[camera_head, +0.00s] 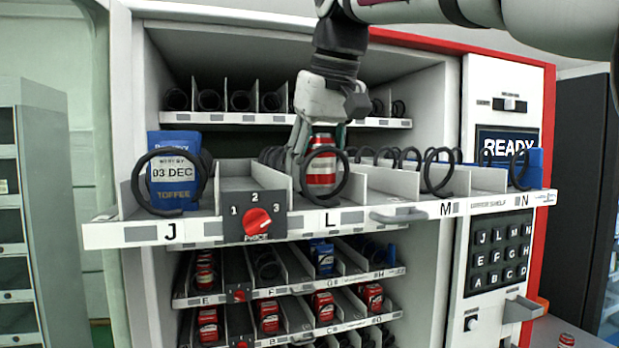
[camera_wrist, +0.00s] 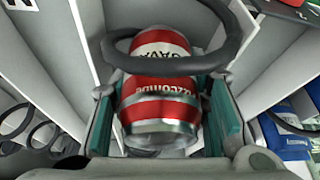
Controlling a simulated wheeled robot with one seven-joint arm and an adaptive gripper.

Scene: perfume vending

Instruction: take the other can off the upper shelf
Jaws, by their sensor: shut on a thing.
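A red and white can (camera_head: 321,172) stands in lane L of the pulled-out upper shelf (camera_head: 330,232), behind the front loop of a dark coil (camera_head: 340,187). My gripper (camera_head: 318,140) reaches down from above and is shut on the can. In the wrist view the can (camera_wrist: 158,95) sits between the two green-padded fingers of my gripper (camera_wrist: 160,115). The dark coil loop (camera_wrist: 228,50) passes across the can in that view. The can's lower part is partly hidden in the head view by the coil and the shelf front.
A blue toffee packet (camera_head: 173,175) stands in lane J. A price dial (camera_head: 257,222) is on the shelf front, and a handle (camera_head: 398,215) juts out right of L. Coils (camera_head: 437,172) stand in lane M. Lower shelves (camera_head: 290,291) hold several cans and packets.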

